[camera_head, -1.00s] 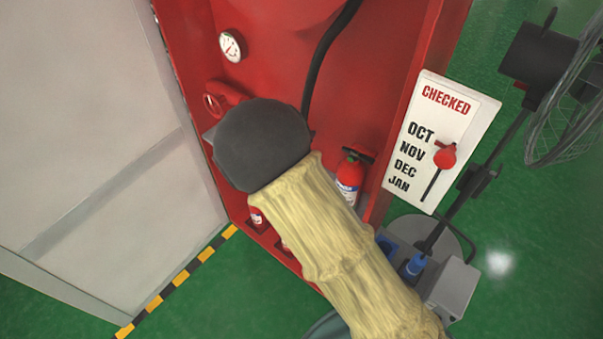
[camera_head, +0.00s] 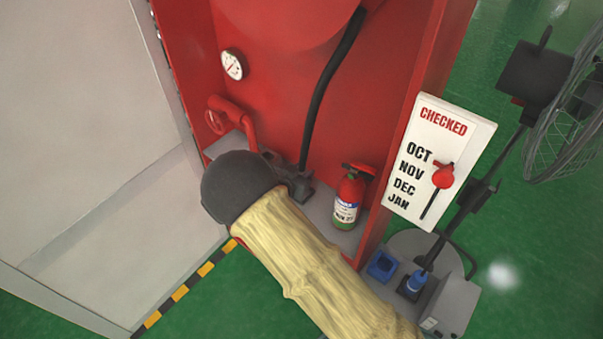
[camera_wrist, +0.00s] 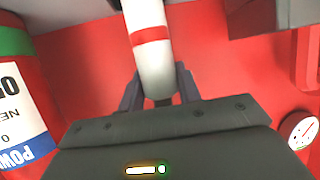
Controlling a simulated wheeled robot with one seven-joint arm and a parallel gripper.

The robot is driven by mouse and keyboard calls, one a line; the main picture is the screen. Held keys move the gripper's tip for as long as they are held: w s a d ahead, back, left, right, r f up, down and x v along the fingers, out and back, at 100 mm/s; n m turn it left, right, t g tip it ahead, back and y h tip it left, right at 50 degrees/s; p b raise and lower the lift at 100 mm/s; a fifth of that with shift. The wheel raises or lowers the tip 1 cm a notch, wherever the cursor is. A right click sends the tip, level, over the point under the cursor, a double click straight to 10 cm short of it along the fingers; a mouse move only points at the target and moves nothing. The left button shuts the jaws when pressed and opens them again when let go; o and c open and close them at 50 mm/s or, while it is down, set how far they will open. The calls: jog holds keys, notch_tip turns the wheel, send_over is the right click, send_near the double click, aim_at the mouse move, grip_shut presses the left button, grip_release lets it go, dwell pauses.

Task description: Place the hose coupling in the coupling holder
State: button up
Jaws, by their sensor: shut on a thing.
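In the wrist view, my gripper (camera_wrist: 158,82) is shut on a white cylinder with a red band, which appears to be the hose coupling (camera_wrist: 151,50). It runs up and away between the two dark fingers. In the head view, my gripper (camera_head: 293,182) is a small dark shape low inside the red cabinet, partly hidden by my wrist. The black hose (camera_head: 322,95) comes down to it; the coupling itself cannot be made out there. I cannot clearly identify the coupling holder; a grey block (camera_wrist: 270,15) at the top right of the wrist view may be part of it.
A fire extinguisher (camera_head: 347,200) stands right of my gripper on the cabinet floor. A red valve pipe (camera_head: 235,122) is to the left, with a gauge (camera_head: 232,64) above. The CHECKED sign (camera_head: 428,165) and a fan (camera_head: 570,115) are outside, right.

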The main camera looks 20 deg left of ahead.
jog(key=shift+f, duration=0.4)
jog(key=shift+f, duration=0.1)
jog(key=o, duration=1.2)
jog(key=shift+c, duration=0.2)
jog(key=b+v, duration=0.1)
jog(key=v, duration=1.1)
